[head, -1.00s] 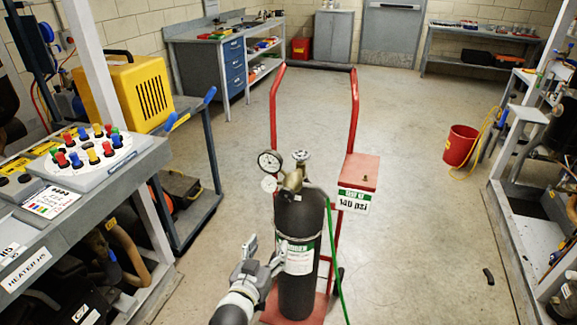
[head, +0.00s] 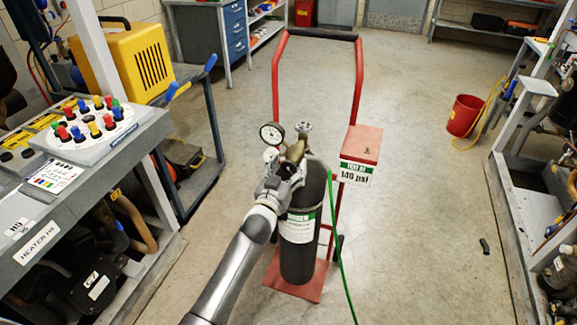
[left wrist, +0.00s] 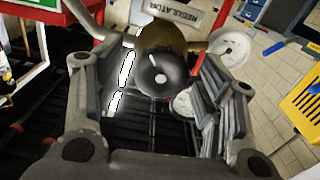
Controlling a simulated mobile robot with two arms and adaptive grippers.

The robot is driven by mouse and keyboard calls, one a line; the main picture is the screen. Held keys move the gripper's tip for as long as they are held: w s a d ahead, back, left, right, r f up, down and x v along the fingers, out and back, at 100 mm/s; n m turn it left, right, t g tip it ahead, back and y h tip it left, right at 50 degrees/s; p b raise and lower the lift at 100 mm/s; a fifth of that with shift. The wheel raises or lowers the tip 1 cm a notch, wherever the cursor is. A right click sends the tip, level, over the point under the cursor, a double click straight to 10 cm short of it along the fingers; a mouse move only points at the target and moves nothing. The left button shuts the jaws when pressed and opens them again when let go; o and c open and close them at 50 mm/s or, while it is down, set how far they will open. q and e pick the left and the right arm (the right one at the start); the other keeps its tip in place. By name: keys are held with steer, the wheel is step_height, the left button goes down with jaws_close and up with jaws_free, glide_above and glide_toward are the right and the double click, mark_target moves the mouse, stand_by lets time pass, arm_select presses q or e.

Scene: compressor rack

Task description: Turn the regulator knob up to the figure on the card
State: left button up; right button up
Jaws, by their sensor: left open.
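The regulator knob (left wrist: 160,75) is round and black in the left wrist view, in front of a brass body with a "REGULATOR" label (left wrist: 174,12). My left gripper (head: 284,176) is open at the regulator in the head view and hides the knob there. In the left wrist view its fingers (left wrist: 170,82) stand either side of the knob, with no clear contact. The card (head: 355,173) reads 140 psi, below a red box on the cart. A large gauge (head: 271,134) shows beside the regulator, with a smaller one (head: 270,154) below it. Needle readings are too small to tell.
A dark gas cylinder (head: 298,260) stands on the red hand cart (head: 361,90). A green hose (head: 341,260) hangs at its right. A panel with coloured knobs (head: 97,128) is at the left.

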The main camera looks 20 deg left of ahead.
arm_select(q)
steer(key=shift+w, duration=0.4)
steer(key=shift+c, duration=0.3)
steer(key=c, duration=1)
steer(key=shift+m, duration=0.7)
steer(key=o, duration=1.1)
steer(key=shift+c, duration=0.2)
